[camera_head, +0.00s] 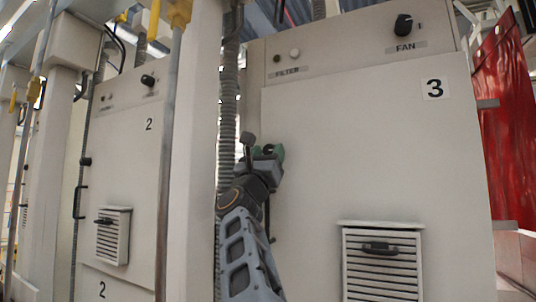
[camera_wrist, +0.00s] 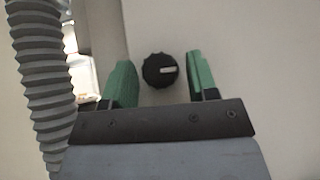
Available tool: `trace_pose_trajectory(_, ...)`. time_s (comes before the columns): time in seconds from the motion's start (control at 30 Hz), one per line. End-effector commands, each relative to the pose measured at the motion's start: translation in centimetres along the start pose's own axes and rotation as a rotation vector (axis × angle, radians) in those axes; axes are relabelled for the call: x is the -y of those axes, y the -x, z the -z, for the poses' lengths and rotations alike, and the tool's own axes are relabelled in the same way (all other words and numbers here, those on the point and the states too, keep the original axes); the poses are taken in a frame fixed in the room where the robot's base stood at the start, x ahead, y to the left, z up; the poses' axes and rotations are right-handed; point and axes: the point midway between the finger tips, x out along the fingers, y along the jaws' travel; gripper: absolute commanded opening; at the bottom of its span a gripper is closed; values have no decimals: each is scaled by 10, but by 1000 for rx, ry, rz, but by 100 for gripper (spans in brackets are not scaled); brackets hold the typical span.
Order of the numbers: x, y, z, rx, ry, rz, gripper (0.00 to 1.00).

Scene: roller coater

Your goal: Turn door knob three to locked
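Door three (camera_head: 375,150) is a large pale panel marked "3" in the head view. A black ridged knob (camera_wrist: 160,70) with a white pointer line shows in the wrist view. The line runs roughly level, toward the right. My gripper (camera_wrist: 162,72) is open, with one green finger on each side of the knob. There is a visible gap between the knob and each finger. In the head view my gripper (camera_head: 267,153) is at the left edge of door three, and it hides the knob there.
A grey corrugated hose (camera_wrist: 42,85) runs close on the left of my gripper. A pale post (camera_head: 192,150) stands left of my arm. A vent with a handle (camera_head: 380,262) is low on door three. A fan knob (camera_head: 403,25) is above. A red curtain (camera_head: 508,130) hangs at right.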

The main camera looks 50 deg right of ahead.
Motion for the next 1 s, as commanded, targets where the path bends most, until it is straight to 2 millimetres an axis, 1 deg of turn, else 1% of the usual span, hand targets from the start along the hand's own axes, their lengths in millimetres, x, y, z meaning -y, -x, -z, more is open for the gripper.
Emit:
trace_pose_trajectory(0.03, 0, 0, 0, 0, 0, 0, 48)
trace_pose_trajectory(0.4, 0, 0, 0, 0, 0, 0, 13)
trace_pose_trajectory(0.43, 0, 0, 0, 0, 0, 0, 12)
trace_pose_trajectory(0.77, 2, 1, 0, 1, 49, -49, 12)
trace_pose_trajectory(1.0, 4, 1, 0, 3, 181, -178, 12)
